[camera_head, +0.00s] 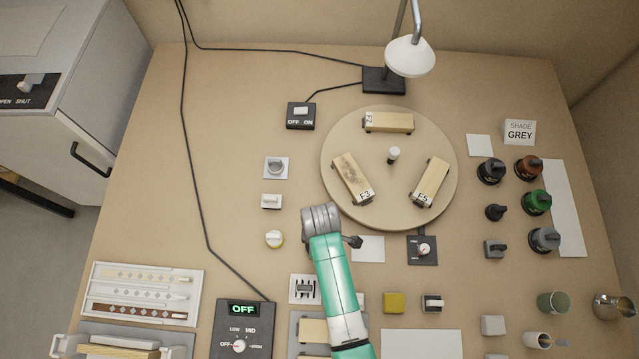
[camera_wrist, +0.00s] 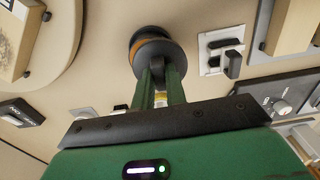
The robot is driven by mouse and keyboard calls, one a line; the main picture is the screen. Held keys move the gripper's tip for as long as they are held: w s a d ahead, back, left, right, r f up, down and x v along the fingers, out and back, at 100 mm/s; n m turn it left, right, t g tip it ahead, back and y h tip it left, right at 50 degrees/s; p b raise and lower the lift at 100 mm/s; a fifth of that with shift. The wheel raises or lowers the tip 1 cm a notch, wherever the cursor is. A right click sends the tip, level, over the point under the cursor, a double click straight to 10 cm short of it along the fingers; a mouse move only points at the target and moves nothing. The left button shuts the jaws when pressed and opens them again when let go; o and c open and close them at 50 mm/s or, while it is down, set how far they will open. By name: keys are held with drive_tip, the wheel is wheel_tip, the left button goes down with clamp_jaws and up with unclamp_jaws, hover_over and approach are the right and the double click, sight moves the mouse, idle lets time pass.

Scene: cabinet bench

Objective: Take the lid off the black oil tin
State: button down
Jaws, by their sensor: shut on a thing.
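Several squat round tins with dark lids and raised grips stand at the right in the head view. The blackest large one (camera_head: 491,171) is at the left of the back row and looks closed; I take it for the black oil tin, but no label is readable. My gripper (camera_wrist: 160,78) is shut on a dark round piece with an orange band (camera_wrist: 150,47), seen at the fingertips in the wrist view. I cannot tell what this piece is. In the head view my gripper is mostly hidden by my wrist, left of the tins and apart from them.
A brown tin (camera_head: 529,167), a green tin (camera_head: 537,202) and a grey tin (camera_head: 545,240) stand close together. A round turntable (camera_head: 393,128) carries several pale blocks. A lamp (camera_head: 410,57) stands behind it. A white card (camera_head: 368,249) lies right of my wrist.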

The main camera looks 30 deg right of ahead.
drive_tip(key=s+a+r+p, duration=0.1)
drive_tip(key=s+a, duration=0.4)
drive_tip(key=s, duration=0.8)
drive_tip(key=shift+a+r, duration=0.15)
drive_tip(key=shift+a, duration=0.05)
drive_tip(key=shift+s+d, duration=0.1)
drive_tip(key=shift+s, duration=0.05)
